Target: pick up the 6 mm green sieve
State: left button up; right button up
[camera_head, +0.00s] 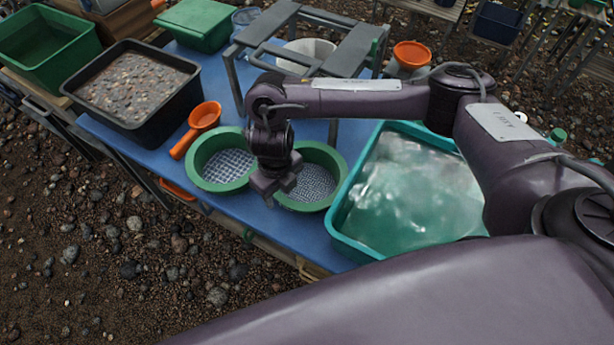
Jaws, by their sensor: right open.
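Two round green sieves with grey mesh lie side by side on the blue table. The left green sieve (222,165) shows almost whole; its right edge is close to my gripper. The right green sieve (318,183) is partly hidden behind my right gripper (273,185). I cannot tell from the mesh which one is the 6 mm sieve. My right gripper is open and empty, pointing down above the gap between the sieves, over the left rim of the right one. My left gripper is not in view.
A teal tub of water (415,195) stands right of the sieves. An orange scoop (197,128) lies to the left, beside a black tray of gravel (133,88). A grey metal stand (345,50) rises behind. The blue table's (262,218) front edge is clear.

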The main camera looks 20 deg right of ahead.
aim_at(282, 196)
jog(key=f, duration=0.3)
jog(key=shift+w+d+p, duration=0.1)
jog(key=shift+d+p, duration=0.2)
jog(key=shift+p, duration=0.1)
jog(key=shift+f, duration=0.65)
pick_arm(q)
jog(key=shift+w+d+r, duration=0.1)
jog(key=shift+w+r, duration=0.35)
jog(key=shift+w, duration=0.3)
pick_arm(e)
grip_shut()
jog(key=shift+r, duration=0.1)
